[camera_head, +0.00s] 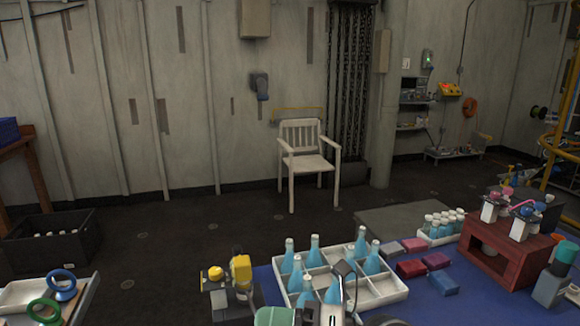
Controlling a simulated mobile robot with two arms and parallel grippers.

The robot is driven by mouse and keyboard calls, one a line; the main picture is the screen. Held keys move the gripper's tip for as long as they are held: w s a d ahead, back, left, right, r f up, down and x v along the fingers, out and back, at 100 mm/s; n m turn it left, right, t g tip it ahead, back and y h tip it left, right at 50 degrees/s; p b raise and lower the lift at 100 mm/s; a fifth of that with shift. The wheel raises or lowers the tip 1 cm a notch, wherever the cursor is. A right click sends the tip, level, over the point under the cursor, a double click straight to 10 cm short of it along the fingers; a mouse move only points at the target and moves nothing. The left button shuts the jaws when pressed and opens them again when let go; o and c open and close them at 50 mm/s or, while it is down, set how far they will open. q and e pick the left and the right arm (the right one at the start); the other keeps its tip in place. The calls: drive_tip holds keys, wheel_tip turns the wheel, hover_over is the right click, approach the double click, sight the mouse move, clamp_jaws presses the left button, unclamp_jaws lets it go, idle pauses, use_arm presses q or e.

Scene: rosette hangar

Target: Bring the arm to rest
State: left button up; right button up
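At the bottom centre of the head view, a white and dark grey part (333,312) rises in front of the bottle tray, with a grey-green rounded part beside it. These look like parts of my own arm, cut off by the lower edge. I cannot tell which arm they belong to, or whether fingers there are open or shut. No object is clearly seen held.
A white divided tray (391,293) with several blue bottles stands on the blue-topped table (440,306). Red and blue blocks (411,268) and a dark red stand (507,262) are to the right. A yellow-topped device (240,270) stands left of the tray. A white chair (306,163) stands behind on open floor.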

drive_tip(key=w+d+m+t+h, duration=0.4)
drive_tip(key=d+m+t+h, duration=0.65)
drive_tip(key=m+t, duration=1.15)
drive_tip(key=s+d+f+m+g+h, duration=0.2)
drive_tip(key=d+f+m+g+h, duration=0.65)
drive_tip(key=d+f+m, duration=0.35)
drive_tip(key=s+f+m+g, duration=0.3)
drive_tip(key=s+f+g, duration=0.9)
drive_tip(key=s+f, duration=0.55)
wheel_tip(320, 180, down, 23)
drive_tip(key=s, duration=0.2)
drive_tip(key=s+d+f+g, duration=0.1)
drive_tip(key=s+f, duration=0.6)
drive_tip(key=s, duration=0.1)
drive_tip(key=s+d+f+g+p, duration=0.1)
drive_tip(key=s+d+f, duration=0.1)
drive_tip(key=s+f, duration=0.6)
drive_tip(key=shift+s+d+f, duration=0.15)
drive_tip(key=shift+s+d, duration=0.05)
drive_tip(key=shift+d, duration=0.1)
